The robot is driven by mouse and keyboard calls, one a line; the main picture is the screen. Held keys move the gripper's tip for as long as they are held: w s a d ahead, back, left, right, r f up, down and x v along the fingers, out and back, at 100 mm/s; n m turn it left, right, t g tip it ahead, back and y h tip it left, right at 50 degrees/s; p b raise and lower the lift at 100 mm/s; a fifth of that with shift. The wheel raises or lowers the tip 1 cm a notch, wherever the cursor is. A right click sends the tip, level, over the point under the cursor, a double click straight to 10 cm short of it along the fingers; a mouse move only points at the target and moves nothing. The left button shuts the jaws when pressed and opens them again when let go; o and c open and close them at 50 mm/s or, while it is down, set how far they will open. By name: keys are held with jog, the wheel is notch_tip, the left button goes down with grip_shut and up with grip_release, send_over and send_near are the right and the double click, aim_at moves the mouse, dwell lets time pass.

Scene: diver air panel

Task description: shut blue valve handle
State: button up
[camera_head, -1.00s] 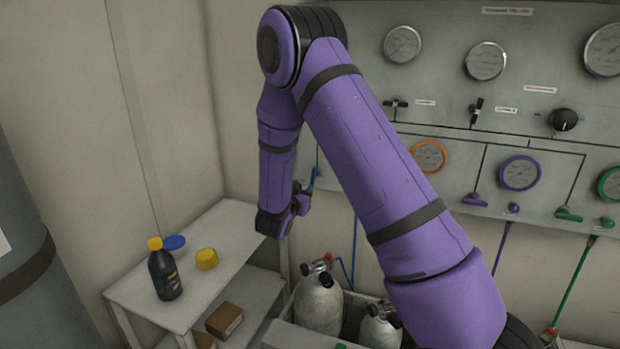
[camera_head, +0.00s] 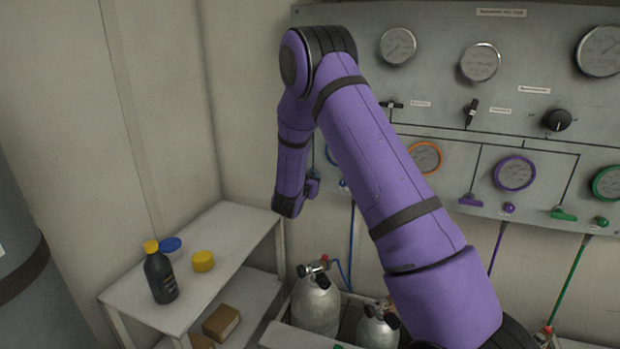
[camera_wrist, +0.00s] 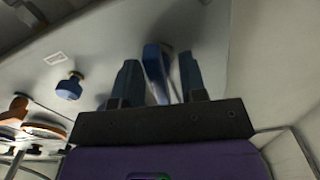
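The blue valve handle (camera_wrist: 154,68) shows in the wrist view between the two dark fingers of my gripper (camera_wrist: 158,82). The fingers are apart, with a narrow gap visible on each side of the handle, so my gripper is open around it. In the head view my gripper (camera_head: 312,188) is at the lower left part of the panel, and it and my arm largely hide the handle there. A small blue knob (camera_wrist: 69,88) sits left of the handle in the wrist view.
The grey panel (camera_head: 450,105) carries several gauges, knobs and an orange gauge (camera_head: 426,157) partly behind my arm. A white shelf (camera_head: 235,225) at the left holds a black bottle (camera_head: 161,276) and caps. Gas cylinders (camera_head: 316,304) stand below my gripper.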

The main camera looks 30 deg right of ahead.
jog(key=shift+c, duration=0.3)
grip_shut()
jog(key=shift+m, duration=0.3)
jog(key=m, duration=0.3)
jog(key=shift+m, duration=0.3)
jog(key=m, duration=0.3)
jog(key=shift+s+f+m, duration=0.1)
jog(key=shift+m, duration=0.2)
jog(key=m, duration=0.4)
jog(key=shift+d, duration=0.1)
jog(key=shift+f+m, duration=0.1)
jog(key=shift+m, duration=2)
